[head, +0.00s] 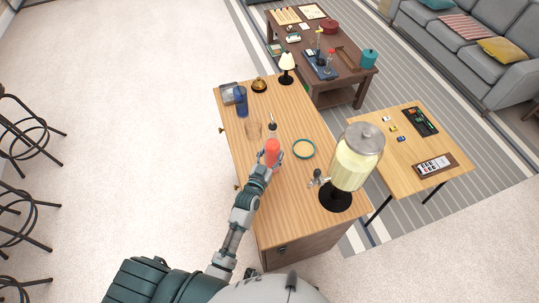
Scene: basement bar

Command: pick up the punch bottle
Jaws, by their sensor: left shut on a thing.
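The punch bottle appears as a small red-orange body (271,149) over the wooden cabinet top (293,190). My left gripper (265,163) is shut on it, with the fingers around its lower part. The gripper hides the bottle's lower end, so I cannot tell whether it touches the top. A small dark spout or bottle top (272,126) shows just behind the red body; I cannot tell whether it is a separate thing. My right gripper is not in view.
A clear tumbler (253,130), a teal-rimmed round dish (303,149) and a large drink dispenser (357,160) stand close by. A blue cup (241,101), brass bell (259,85) and small lamp (287,66) are at the far end.

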